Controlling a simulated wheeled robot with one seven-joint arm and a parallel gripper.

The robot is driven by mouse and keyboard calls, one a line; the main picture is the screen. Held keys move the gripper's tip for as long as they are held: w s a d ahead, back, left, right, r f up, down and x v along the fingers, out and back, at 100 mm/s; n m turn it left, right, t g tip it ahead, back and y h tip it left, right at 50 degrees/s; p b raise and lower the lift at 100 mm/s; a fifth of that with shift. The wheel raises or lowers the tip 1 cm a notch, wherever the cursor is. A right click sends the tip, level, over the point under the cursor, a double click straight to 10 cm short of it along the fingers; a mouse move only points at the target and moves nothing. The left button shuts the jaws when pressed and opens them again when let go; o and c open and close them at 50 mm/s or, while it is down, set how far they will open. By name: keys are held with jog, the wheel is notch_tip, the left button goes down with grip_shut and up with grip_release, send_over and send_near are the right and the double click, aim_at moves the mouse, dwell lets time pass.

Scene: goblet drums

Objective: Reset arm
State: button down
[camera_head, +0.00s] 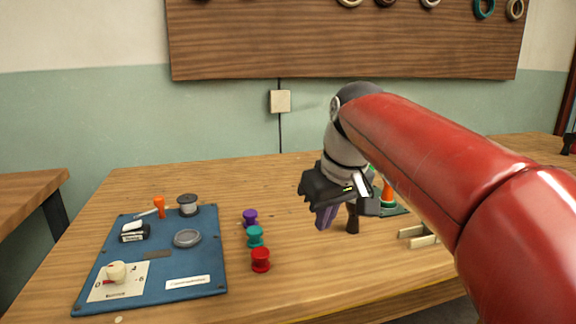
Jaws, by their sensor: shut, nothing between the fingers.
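My red arm reaches in from the right, and my gripper (330,190) hangs over the table, right of its middle. Its black body faces partly toward me; the fingers are shut with nothing held. Just below it are a purple piece (325,217) and a dark brown piece (352,219), both partly hidden by the gripper; I cannot tell their full shape. Three small spool-shaped drums stand in a row left of the gripper: purple (250,216), teal (255,237) and red (260,260).
A blue panel (205,275) with a knob, a grey disc and an orange piece lies on the wooden table (190,180) at left. Behind my gripper an orange cone (387,194) is partly hidden. A pale wooden piece (420,238) lies beside my arm. Back middle is clear.

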jog(key=s+d+f+m+t, duration=0.1)
jog(key=s+d+f+m, duration=0.2)
jog(key=s+f, duration=0.5)
jog(key=s+d+f+m+t+h, duration=0.1)
jog(key=s+d+f+m, duration=0.1)
jog(key=s+d+f, duration=0.4)
jog(key=s+f, duration=0.2)
jog(key=s, duration=0.2)
jog(key=shift+s+f+m+h, duration=0.15)
jog(key=shift+s+m+h, duration=0.15)
jog(key=shift+m, duration=0.1)
